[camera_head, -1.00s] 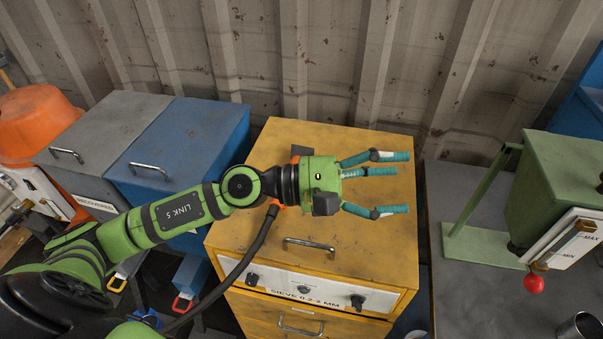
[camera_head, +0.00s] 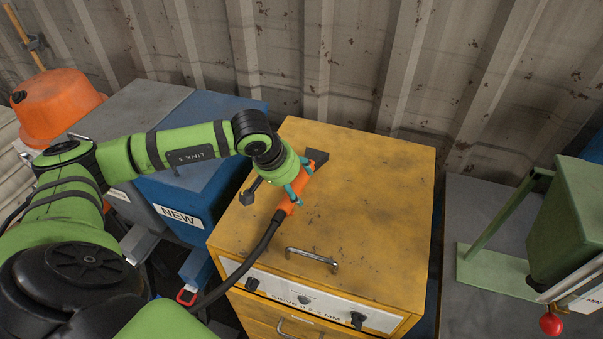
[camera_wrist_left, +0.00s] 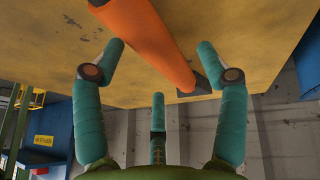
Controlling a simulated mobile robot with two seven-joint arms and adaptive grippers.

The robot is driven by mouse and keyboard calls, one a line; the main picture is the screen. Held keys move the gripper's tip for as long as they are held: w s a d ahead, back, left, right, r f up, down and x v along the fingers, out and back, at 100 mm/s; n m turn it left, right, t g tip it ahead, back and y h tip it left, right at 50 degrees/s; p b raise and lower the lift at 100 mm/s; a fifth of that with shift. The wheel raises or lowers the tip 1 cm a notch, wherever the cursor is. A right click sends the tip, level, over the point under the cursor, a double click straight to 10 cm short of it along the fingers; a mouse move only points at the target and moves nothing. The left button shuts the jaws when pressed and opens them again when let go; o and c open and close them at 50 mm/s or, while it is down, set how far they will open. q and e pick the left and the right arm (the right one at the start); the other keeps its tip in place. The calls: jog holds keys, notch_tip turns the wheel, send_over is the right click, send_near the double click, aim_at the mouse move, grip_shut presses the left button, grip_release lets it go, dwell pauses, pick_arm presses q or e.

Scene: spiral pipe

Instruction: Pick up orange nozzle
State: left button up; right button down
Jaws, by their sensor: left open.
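The orange nozzle (camera_head: 299,188) lies on top of the yellow cabinet (camera_head: 375,190), with a dark hose (camera_head: 262,247) running from its near end and a dark flat tip (camera_head: 316,156) at its far end. My left gripper (camera_head: 297,190) is open at the nozzle, its teal fingers near the orange body. In the left wrist view the nozzle (camera_wrist_left: 155,40) crosses diagonally ahead of the spread fingers (camera_wrist_left: 160,85). I cannot tell whether any finger touches it. The right gripper is not in view.
A blue box (camera_head: 205,150) stands left of the cabinet, with an orange drum (camera_head: 58,105) farther left. A green machine (camera_head: 570,215) stands on a grey table at the right. A corrugated wall (camera_head: 350,70) closes the back. The cabinet top's right side is clear.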

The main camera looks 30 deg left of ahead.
pick_arm(q)
jog(key=shift+x, duration=0.9)
jog(key=c, duration=1.3)
jog(key=shift+w, duration=0.1)
jog(key=shift+r, duration=0.1)
jog(key=shift+c, duration=0.2)
